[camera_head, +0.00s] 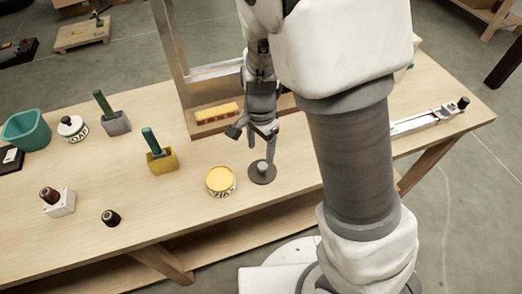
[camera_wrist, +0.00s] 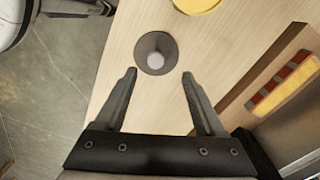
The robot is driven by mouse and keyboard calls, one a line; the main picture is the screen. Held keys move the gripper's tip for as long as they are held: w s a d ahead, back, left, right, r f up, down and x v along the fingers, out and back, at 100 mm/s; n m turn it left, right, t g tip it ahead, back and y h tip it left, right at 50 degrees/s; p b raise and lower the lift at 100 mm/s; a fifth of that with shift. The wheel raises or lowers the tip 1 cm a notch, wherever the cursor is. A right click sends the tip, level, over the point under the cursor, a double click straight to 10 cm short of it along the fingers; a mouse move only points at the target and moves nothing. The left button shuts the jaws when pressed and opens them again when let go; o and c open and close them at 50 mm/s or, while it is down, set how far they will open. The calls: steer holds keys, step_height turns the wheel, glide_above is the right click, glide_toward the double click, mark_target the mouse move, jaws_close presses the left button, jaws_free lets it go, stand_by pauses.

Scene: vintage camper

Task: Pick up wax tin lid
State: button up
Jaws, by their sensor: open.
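The wax tin lid (camera_head: 262,173) is a dark round disc with a pale grey knob, lying flat on the wooden bench. In the wrist view the lid (camera_wrist: 155,54) is just beyond the fingertips, roughly centred between them. The open wax tin (camera_head: 220,181), with its yellow contents, stands just left of the lid; part of it shows at the top of the wrist view (camera_wrist: 198,4). My gripper (camera_head: 262,140) is open and empty above the bench near the lid. Its two fingers (camera_wrist: 158,74) are spread apart and do not touch the lid.
A wooden frame (camera_head: 172,50) stands behind my gripper, with a yellow-and-red block (camera_head: 216,112) at its base. A yellow holder (camera_head: 162,161) with a green handle, a grey holder (camera_head: 116,123), a white pot (camera_head: 72,128) and a teal bin (camera_head: 27,130) stand left. The bench's front edge is near the lid.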

mark_target(262, 165)
steer(key=shift+s+d+f+b, duration=0.15)
steer(key=shift+f+b, duration=0.15)
steer(key=shift+f, duration=1.3)
steer(key=shift+s+d+f+b, duration=0.1)
steer(key=shift+f+b, duration=0.2)
steer(key=shift+f, duration=1.25)
jaws_close()
